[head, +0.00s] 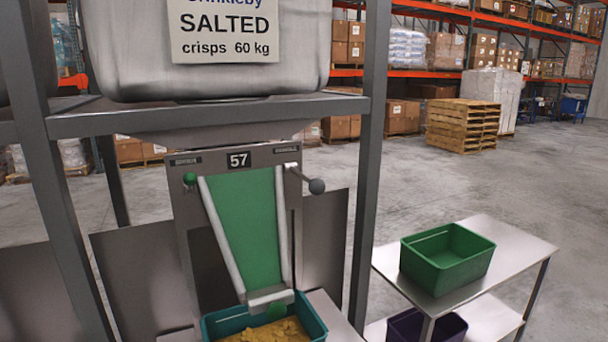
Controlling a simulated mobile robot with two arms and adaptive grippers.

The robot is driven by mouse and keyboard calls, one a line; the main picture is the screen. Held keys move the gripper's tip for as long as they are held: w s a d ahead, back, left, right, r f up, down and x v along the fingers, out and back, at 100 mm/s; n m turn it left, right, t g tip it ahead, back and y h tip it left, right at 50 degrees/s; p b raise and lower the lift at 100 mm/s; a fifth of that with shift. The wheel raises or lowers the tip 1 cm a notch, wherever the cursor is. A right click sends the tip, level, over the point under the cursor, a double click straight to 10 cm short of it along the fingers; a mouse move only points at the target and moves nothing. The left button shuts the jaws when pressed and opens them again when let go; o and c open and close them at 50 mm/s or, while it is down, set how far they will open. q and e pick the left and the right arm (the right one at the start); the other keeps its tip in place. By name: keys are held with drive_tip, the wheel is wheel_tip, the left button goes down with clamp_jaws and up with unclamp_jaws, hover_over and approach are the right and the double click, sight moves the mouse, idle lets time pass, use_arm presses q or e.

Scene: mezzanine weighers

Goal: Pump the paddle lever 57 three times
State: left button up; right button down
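The weigher panel (187,215) carries a black plate (239,160) marked 57. The paddle lever 57 (304,178) sticks out at the panel's upper right and ends in a dark grey ball knob (317,186). It slants slightly downward to the right. A green chute (246,230) with pale side rails runs down the panel. A teal crate (313,325) under its lower end holds yellow crisps (268,332). Neither of my grippers shows in the head view.
A grey post (369,150) stands just right of the lever. A steel table (520,249) at the right holds an empty green crate (446,283), with a purple crate (405,325) on its lower shelf. A large sack (130,70) sits above the weigher. Open floor lies beyond.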

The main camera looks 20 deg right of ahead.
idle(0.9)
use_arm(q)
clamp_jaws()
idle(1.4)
